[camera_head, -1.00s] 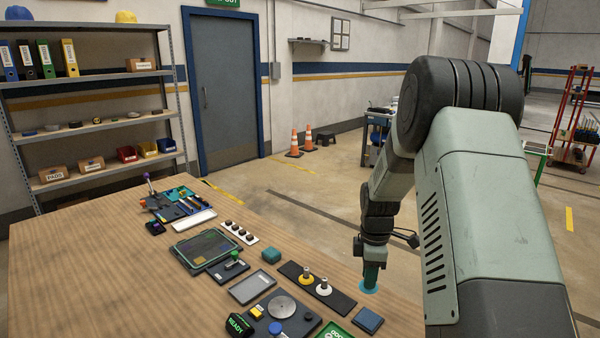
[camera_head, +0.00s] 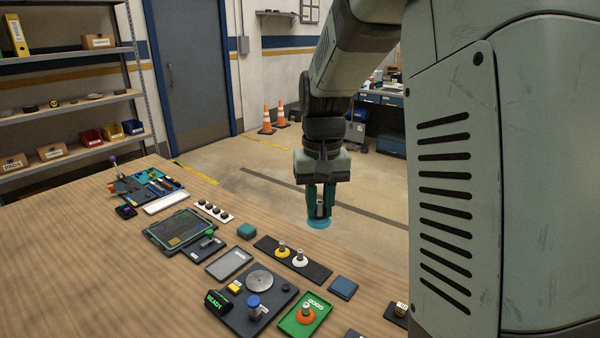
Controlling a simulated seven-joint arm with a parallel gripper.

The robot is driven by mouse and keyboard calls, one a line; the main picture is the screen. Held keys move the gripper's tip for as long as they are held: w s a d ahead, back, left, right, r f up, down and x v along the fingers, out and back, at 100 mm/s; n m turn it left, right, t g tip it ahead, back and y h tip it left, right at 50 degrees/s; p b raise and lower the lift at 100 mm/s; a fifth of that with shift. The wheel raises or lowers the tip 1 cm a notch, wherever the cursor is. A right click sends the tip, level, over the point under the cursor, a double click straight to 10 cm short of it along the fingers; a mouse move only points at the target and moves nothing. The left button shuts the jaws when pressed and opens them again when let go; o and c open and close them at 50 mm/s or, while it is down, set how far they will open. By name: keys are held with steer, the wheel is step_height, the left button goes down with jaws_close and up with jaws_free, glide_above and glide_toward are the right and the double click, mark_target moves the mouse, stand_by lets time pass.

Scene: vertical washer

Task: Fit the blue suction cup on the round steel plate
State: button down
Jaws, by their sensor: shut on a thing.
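The round steel plate (camera_head: 260,280) lies flat on a dark base board near the front of the table. My gripper (camera_head: 320,202) points down and is shut on the stem of the blue suction cup (camera_head: 319,223). The cup hangs below the fingers with its wide disc downward. In the picture it is up and right of the plate, apart from it, against the floor beyond the table's far edge. Its exact height cannot be told. The plate's top is bare.
A dark rack (camera_head: 315,270) holds a yellow cup (camera_head: 282,250) and a white cup (camera_head: 300,258). A blue knob (camera_head: 253,301), a yellow block (camera_head: 234,287) and a READY display (camera_head: 217,302) sit beside the plate. A green tray (camera_head: 291,325) holds an orange cup (camera_head: 305,314).

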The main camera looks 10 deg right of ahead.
steer(key=shift+n, duration=0.8)
steer(key=shift+w+a+f, duration=2.15)
steer(key=shift+a+f, duration=0.15)
steer(key=shift+f, duration=2.5)
steer(key=shift+w+a+f, duration=2.1)
steer(key=shift+a+f, duration=0.2)
steer(key=shift+f, duration=2.5)
steer(key=shift+w+a+f, duration=2.15)
steer(key=shift+a+f, duration=0.15)
steer(key=shift+f, duration=2.5)
steer(key=shift+f, duration=0.25)
steer(key=c, duration=0.9)
jaws_free()
steer(key=shift+o, duration=0.4)
steer(key=o, duration=0.3)
steer(key=shift+o, duration=0.2)
